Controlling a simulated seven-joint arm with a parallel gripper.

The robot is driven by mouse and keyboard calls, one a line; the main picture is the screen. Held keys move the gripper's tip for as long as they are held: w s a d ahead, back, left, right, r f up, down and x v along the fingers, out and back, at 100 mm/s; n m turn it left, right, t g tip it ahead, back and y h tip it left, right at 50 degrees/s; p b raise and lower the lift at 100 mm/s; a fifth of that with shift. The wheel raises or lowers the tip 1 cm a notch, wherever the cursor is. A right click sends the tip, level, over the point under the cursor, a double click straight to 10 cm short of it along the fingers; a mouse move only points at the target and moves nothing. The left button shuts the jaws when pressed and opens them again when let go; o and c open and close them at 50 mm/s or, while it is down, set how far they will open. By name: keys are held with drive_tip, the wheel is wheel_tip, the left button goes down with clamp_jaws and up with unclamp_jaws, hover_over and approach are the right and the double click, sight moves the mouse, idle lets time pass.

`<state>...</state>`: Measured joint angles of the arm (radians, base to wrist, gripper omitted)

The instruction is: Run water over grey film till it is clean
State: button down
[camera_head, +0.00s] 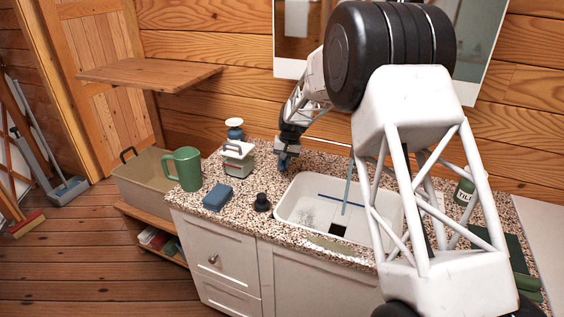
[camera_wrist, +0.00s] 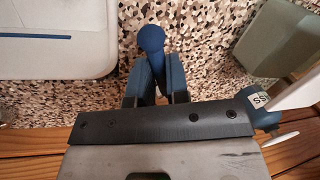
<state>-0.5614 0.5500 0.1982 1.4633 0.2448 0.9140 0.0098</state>
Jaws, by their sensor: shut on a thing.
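My gripper (camera_wrist: 152,85) is shut on a blue round-ended handle (camera_wrist: 151,39), which looks like a tap lever, on the counter behind the sink. In the head view my gripper (camera_head: 283,158) is left of the sink's back corner. The white sink (camera_head: 289,205) has a dark square opening (camera_head: 337,230) in its floor. A pale grey speckled patch (camera_head: 307,216), perhaps the grey film, shows on the left of the basin floor. A thin light-blue vertical streak (camera_head: 347,187), which looks like water, comes down right of that patch. My arm hides the sink's right side.
On the speckled counter (camera_head: 234,222), left of the sink, are a dark plug-like piece (camera_head: 262,203), a blue sponge (camera_head: 218,197), a green mug (camera_head: 187,168) and a grey-green box (camera_head: 238,163). A green bottle (camera_head: 464,190) stands at the right.

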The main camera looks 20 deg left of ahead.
drive_tip(key=c, duration=1.1)
unclamp_jaws()
drive_tip(key=shift+r, duration=0.15)
wheel_tip(320, 180, up, 7)
drive_tip(key=d, duration=0.1)
drive_tip(key=shift+w+d+r, duration=0.2)
drive_tip(key=shift+w, duration=0.1)
drive_tip(key=shift+d+r, duration=0.1)
